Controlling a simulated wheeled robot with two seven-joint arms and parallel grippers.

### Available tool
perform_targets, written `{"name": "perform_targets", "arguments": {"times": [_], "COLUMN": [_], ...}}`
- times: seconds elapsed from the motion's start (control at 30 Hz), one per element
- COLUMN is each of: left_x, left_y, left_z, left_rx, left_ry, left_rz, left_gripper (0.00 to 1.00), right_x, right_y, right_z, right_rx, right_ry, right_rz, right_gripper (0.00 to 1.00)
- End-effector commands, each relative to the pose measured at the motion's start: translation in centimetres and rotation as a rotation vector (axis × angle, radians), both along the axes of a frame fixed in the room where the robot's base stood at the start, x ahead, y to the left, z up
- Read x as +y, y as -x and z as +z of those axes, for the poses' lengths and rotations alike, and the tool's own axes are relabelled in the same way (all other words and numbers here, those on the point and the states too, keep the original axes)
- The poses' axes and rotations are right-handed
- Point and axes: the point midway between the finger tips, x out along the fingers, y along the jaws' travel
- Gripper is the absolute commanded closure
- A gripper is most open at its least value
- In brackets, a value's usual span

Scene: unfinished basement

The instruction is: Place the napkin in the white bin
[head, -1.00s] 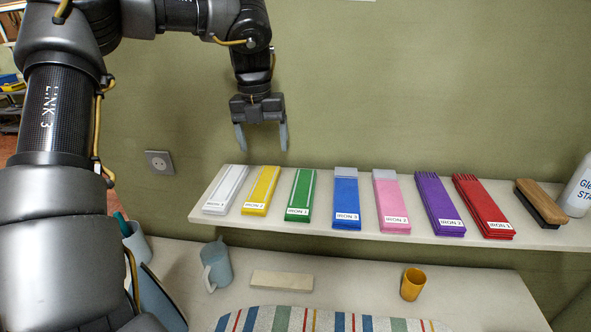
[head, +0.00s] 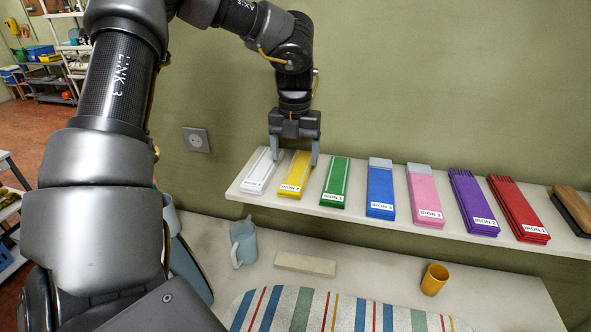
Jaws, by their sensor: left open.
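My left gripper (head: 295,157) is open above the back of the shelf, fingers pointing down. In the picture its fingertips lie on either side of the far end of a flat yellow labelled piece (head: 295,176). I cannot tell whether they touch anything. A flat white labelled piece (head: 261,173) lies just left of it. A cloth with coloured stripes (head: 340,313) lies at the bottom of the view, partly cut off. I cannot make out for sure which thing is the napkin, nor a white bin. My right gripper is not in view.
The wall shelf (head: 236,187) also holds green (head: 336,183), blue (head: 380,190), pink (head: 424,196), purple and red pieces, and a brush (head: 573,207). Below, the table (head: 390,270) holds a blue-grey jug (head: 243,243), a pale block (head: 305,264) and an orange cup (head: 434,279).

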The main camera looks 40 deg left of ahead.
Motion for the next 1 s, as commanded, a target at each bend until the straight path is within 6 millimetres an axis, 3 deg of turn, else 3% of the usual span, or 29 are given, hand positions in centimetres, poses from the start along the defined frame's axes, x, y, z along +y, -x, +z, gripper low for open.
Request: {"name": "perform_targets", "arguments": {"times": [0.1,0.27,0.53,0.9,1.0], "left_x": [-0.4,-0.3,-0.2,-0.2,-0.2], "left_y": [0.1,0.1,0.0,0.0,0.0], "left_z": [-1.3,-3.4,-3.9,-3.9,-3.9], "left_rx": [0.007,0.004,0.000,0.000,0.000], "left_ry": [0.002,0.001,0.000,0.000,-0.001], "left_rz": [-0.003,-0.001,0.000,-0.001,0.000], "left_gripper": [0.22,0.22,0.22,0.69,0.74], "right_x": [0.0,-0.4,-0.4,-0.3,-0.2], "right_y": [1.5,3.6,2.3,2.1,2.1], "right_z": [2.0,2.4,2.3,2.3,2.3], "right_rx": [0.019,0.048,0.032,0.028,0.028], "right_ry": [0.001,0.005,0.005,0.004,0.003], "right_rz": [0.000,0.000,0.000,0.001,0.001], "right_gripper": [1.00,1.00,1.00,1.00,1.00]}}
